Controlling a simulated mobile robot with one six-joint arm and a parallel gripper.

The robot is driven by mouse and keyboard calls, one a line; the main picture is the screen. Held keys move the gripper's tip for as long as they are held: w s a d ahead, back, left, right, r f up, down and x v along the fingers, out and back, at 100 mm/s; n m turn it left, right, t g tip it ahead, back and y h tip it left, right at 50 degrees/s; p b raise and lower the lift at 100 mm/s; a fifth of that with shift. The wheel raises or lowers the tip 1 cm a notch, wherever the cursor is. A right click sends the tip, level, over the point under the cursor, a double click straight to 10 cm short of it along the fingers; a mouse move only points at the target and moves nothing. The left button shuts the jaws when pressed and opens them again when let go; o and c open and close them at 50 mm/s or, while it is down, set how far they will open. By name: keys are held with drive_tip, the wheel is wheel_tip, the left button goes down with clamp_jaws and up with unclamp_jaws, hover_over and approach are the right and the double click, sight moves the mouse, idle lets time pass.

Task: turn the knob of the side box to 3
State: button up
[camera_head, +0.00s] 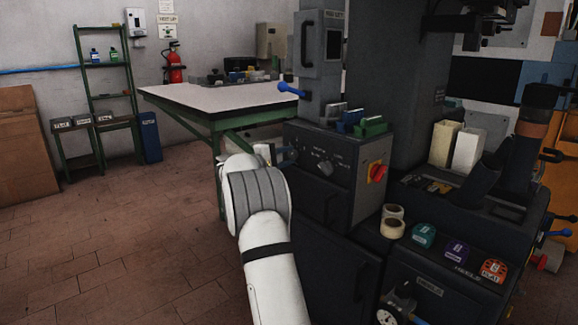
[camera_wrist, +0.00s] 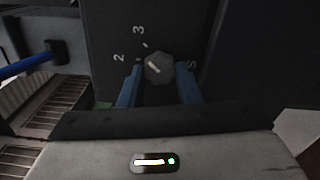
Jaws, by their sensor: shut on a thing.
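A grey faceted knob (camera_wrist: 159,68) sits on a dark panel of the side box (camera_wrist: 205,30) in the wrist view. The marks 2, 3 and S stand around it. The knob's white pointer line slants to the upper left, roughly toward the tick by the 2. The 3 is above it. My gripper (camera_wrist: 159,76) has its two blue fingers on either side of the knob and is shut on it. In the head view my gripper (camera_head: 286,156) is at the left side of the dark box (camera_head: 345,205); the knob held there is hidden.
Open floor (camera_head: 110,260) lies to the left.

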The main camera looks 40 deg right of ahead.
drive_tip(key=shift+a+f+m+b, duration=0.15)
drive_tip(key=shift+m+b, duration=0.35)
drive_tip(key=shift+m, duration=0.1)
drive_tip(key=o, duration=0.7)
drive_tip(key=shift+w, duration=0.1)
drive_tip(key=shift+o, duration=1.4)
drive_tip(key=a+p, duration=0.2)
drive_tip(key=a, duration=0.5)
drive_tip(key=shift+s+a, duration=0.35)
drive_tip(key=shift+s, duration=0.05)
